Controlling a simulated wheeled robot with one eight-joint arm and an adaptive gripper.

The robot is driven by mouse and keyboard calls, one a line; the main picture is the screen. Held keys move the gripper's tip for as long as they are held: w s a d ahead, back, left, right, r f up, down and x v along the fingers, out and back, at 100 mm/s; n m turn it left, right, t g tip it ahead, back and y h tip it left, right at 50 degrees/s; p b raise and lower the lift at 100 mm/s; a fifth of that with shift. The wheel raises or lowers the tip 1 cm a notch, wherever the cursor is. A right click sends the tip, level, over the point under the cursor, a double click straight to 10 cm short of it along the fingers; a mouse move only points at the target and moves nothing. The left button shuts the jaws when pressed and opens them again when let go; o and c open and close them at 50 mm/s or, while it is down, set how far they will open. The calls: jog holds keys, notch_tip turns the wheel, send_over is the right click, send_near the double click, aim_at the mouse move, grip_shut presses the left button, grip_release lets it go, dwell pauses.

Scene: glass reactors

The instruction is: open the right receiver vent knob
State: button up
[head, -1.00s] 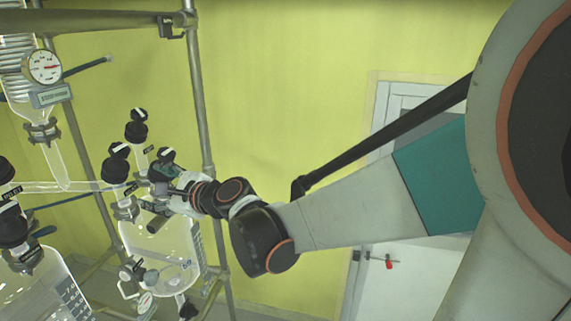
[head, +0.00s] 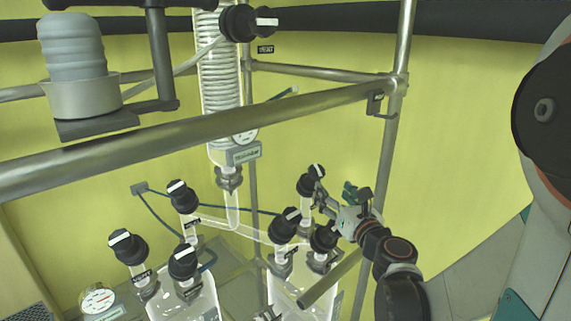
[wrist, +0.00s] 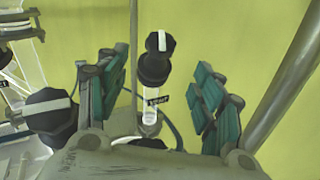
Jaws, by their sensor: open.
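The right receiver (head: 300,296) is a clear glass vessel at the lower middle of the head view. Several black knobs with white stripes top its necks: a back one (head: 311,181), a front left one (head: 285,224) and a front right one (head: 323,237). My gripper (head: 334,194) is open beside the back knob, above the front right one. In the wrist view, one knob (wrist: 155,60) stands upright between the spread fingers of my gripper (wrist: 160,82), apart from both.
Another knob (wrist: 48,112) lies just left of my left finger in the wrist view. A metal frame post (head: 395,130) stands right of the receiver, and a rail (head: 200,130) crosses in front. The left receiver (head: 185,298) has similar knobs.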

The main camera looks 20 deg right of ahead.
aim_at(315, 172)
jog(key=w, duration=0.4)
jog(key=w+d+p, duration=0.1)
jog(key=w, duration=0.3)
jog(key=w+p, duration=0.1)
jog(key=w, duration=0.4)
jog(key=shift+d, duration=0.25)
jog(key=shift+c, duration=0.5)
jog(key=c, duration=1)
